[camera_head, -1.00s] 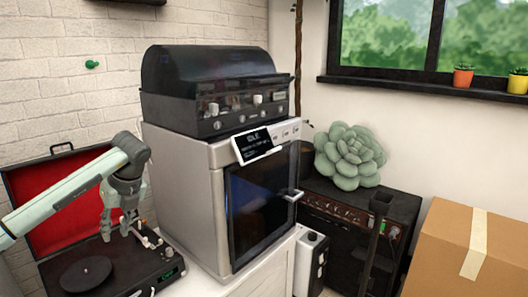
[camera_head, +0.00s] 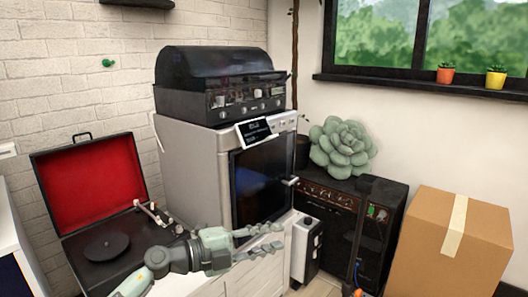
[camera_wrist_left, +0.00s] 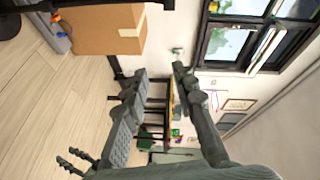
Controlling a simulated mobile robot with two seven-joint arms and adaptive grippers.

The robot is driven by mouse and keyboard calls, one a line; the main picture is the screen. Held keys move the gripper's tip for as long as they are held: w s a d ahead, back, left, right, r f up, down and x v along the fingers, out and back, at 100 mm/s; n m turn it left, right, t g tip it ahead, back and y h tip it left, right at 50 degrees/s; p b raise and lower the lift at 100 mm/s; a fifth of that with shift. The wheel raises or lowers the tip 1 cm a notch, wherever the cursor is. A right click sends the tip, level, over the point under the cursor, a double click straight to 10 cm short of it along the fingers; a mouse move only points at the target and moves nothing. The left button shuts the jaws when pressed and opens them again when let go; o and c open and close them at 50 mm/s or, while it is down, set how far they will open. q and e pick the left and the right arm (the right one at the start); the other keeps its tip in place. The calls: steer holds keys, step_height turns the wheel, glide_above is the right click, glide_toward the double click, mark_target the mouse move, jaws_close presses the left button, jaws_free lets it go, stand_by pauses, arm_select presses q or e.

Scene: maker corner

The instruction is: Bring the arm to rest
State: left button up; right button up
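My left gripper (camera_head: 278,240) is in front of the white cabinet in the head view, pointing right. Its two fingers are apart with nothing between them. The left wrist view shows the same open, empty fingers (camera_wrist_left: 160,70) with the room beyond. What looks like my right gripper (camera_wrist_left: 70,156) shows small at the lower left of the left wrist view, its two prongs apart and empty. It is not in the head view.
An open record player (camera_head: 108,247) with a red-lined lid stands left of the gripper. Behind are a grey machine (camera_head: 190,170) with a dark door and a black domed unit (camera_head: 215,68). A black amplifier (camera_head: 335,215) and a cardboard box (camera_head: 430,245) stand right.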

arm_select(q)
steer(key=w+a+f+n+t+y, duration=0.25)
steer(key=a+n+t+y, duration=0.75)
steer(key=a+n, duration=0.5)
steer(key=s+a+f+n+g+y, duration=0.25)
steer(key=a+f+n, duration=0.2)
steer(key=f, duration=0.25)
steer(key=s+a+f+n+g+y, duration=0.1)
steer(key=s+a+f+n+y, duration=0.3)
steer(key=a+f, duration=0.25)
steer(key=s+a+f+n+g, duration=0.1)
steer(key=s+f+g, duration=0.4)
steer(key=s+f, duration=0.4)
steer(key=s+a+f+n+g, duration=0.1)
steer(key=s+f+g, duration=0.4)
steer(key=s, duration=1.2)
step_height(320, 180, down, 4)
steer(key=shift+a+f+n+g, duration=0.15)
steer(key=shift+f+n+g, duration=0.15)
steer(key=shift+n, duration=0.35)
